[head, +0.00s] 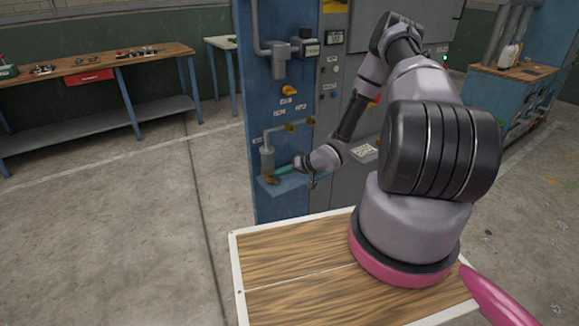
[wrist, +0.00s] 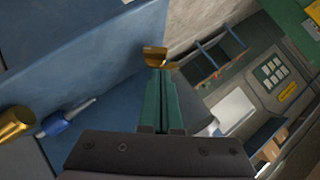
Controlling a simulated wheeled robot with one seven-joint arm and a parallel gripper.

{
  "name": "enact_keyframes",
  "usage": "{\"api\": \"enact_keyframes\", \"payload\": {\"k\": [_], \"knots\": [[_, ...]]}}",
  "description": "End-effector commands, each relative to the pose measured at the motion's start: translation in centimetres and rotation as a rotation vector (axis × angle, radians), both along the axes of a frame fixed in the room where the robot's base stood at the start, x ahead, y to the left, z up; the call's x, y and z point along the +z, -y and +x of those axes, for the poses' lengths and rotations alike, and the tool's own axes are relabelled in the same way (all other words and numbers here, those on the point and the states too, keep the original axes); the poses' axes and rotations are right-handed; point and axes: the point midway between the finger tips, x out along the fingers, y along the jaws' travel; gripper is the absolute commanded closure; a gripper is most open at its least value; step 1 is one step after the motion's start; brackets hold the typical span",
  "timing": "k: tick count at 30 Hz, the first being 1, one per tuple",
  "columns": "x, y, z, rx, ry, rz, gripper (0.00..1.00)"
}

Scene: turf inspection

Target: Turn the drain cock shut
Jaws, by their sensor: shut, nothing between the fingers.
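A small brass piece (wrist: 155,52), which looks like the drain cock's handle, shows right at my fingertips in the wrist view. In the head view brass (head: 270,179) shows low on the blue panel, by a small blue ledge. My gripper (wrist: 158,72) has green fingers pressed together with nothing between them. Its tips touch or nearly touch the brass piece; I cannot tell which. In the head view my gripper (head: 277,171) reaches the panel from the right, below a grey cylinder (head: 267,160). The cock's body is mostly hidden, and its turn angle is unclear.
A brass cylinder (wrist: 14,122) and a blue-handled part (wrist: 66,118) sit left in the wrist view. The blue panel (head: 268,225) carries pipes, brass fittings (head: 290,127) and a grey box. A workbench (head: 90,62) stands at left. Floor between is clear.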

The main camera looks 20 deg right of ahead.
Motion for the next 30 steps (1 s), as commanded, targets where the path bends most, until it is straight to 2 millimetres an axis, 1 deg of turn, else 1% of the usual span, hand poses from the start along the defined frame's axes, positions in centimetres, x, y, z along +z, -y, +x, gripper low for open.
{"api": "enact_keyframes", "payload": {"k": [3, 6, 20, 26, 30], "knots": [[-0.8, -0.6, -0.2, 0.0, -0.001, 0.0, 1.0], [-1.0, -0.8, -0.2, -0.001, 0.001, 0.0, 1.0], [-1.1, -0.9, -0.3, 0.001, 0.005, -0.013, 1.0], [-1.3, -1.3, -0.4, 0.001, 0.023, -0.071, 1.0], [-1.5, -1.6, -0.6, 0.002, 0.048, -0.154, 1.0]]}}
